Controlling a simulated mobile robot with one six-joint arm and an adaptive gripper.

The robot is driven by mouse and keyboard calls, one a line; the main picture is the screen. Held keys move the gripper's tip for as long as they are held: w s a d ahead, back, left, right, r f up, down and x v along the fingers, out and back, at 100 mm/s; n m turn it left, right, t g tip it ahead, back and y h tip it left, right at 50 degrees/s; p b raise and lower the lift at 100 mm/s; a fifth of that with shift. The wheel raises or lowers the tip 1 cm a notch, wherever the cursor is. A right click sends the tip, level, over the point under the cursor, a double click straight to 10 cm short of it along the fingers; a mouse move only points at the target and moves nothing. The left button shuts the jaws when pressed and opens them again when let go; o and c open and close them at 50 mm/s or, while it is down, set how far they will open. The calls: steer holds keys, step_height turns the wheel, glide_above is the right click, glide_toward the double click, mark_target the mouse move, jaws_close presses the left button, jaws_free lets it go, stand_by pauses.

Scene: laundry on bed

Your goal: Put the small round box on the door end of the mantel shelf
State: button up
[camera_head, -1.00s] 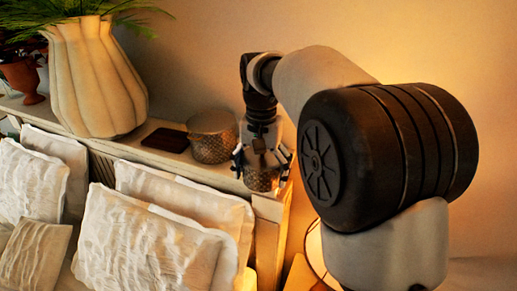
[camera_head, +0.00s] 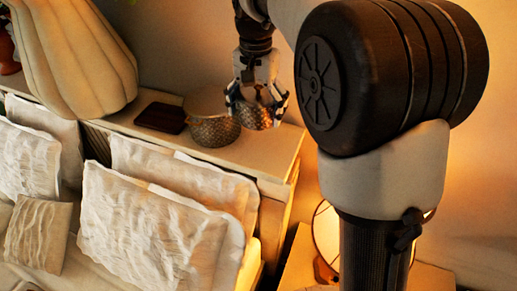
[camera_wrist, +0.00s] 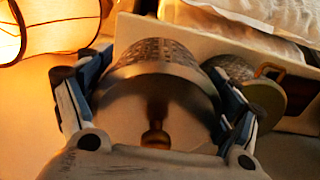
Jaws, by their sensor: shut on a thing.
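The small round box (camera_head: 256,118) has a patterned, metallic-looking side. My gripper (camera_head: 258,100) points down and is shut on it, with fingers on both sides. In the wrist view the small round box (camera_wrist: 152,55) fills the middle between the fingers, its smooth lid and knob toward the camera. In the head view it is over the right end of the mantel shelf (camera_head: 268,153). I cannot tell whether it touches the shelf. No door is in view.
A larger round box (camera_head: 214,131) stands just left of the held box. A dark flat box (camera_head: 161,118) and a big ribbed vase (camera_head: 75,60) are farther left. Pillows (camera_head: 150,225) lean below the shelf. A lit lamp (camera_head: 325,235) stands lower right. The shelf's right end has bare room.

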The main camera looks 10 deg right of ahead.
mark_target(257, 163)
step_height(257, 163, down, 16)
steer(key=shift+w+p, duration=0.1)
steer(key=shift+p, duration=0.25)
steer(key=shift+f, duration=0.1)
steer(key=o, duration=0.6)
steer(key=shift+f, duration=0.1)
steer(key=o, duration=0.4)
steer(key=shift+c, duration=0.2)
